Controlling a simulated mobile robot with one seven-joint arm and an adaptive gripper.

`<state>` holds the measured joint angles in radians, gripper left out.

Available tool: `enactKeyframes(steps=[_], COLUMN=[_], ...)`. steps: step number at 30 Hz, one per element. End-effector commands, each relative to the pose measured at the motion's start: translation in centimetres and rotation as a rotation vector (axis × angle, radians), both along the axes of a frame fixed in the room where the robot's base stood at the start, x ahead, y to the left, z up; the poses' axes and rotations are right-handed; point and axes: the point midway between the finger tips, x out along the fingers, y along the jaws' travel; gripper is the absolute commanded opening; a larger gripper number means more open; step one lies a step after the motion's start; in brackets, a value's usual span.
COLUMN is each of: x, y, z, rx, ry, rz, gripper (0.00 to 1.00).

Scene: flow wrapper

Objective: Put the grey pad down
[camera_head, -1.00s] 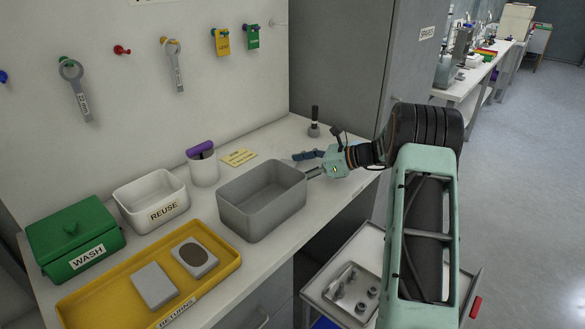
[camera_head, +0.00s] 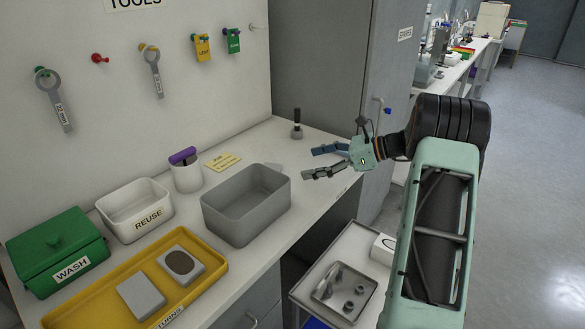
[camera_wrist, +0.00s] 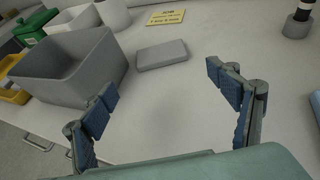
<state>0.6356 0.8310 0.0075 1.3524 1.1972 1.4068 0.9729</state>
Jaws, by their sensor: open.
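A plain grey pad (camera_wrist: 162,54) lies flat on the white bench top in the wrist view, beside the grey bin and in front of the yellow job card. In the head view only a pale sliver of it seems to show behind the bin. My gripper (camera_head: 322,161) is open and empty above the bench, right of the bin. In the wrist view its blue fingertips (camera_wrist: 165,95) are wide apart, with the pad beyond them and not touching. Another grey pad (camera_head: 140,297) and a pad with a dark spot (camera_head: 180,263) lie in the yellow returns tray (camera_head: 213,277).
The grey bin (camera_head: 245,222) stands open at the bench front. Left of it are the white REUSE tub (camera_head: 146,221), green WASH box (camera_head: 60,265) and white cup (camera_head: 187,178). A trolley (camera_head: 312,263) is below.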

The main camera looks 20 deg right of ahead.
Motion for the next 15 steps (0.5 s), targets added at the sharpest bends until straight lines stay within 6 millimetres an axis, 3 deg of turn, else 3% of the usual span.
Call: enactKeyframes(steps=[3,15], x=[0.1,0.5], y=[0.3,1.5], z=[-1.3,-1.3], rx=[-0.002,0.001], ry=[-0.003,0.000], rz=[0.002,0.003], gripper=[0.81,0.81])
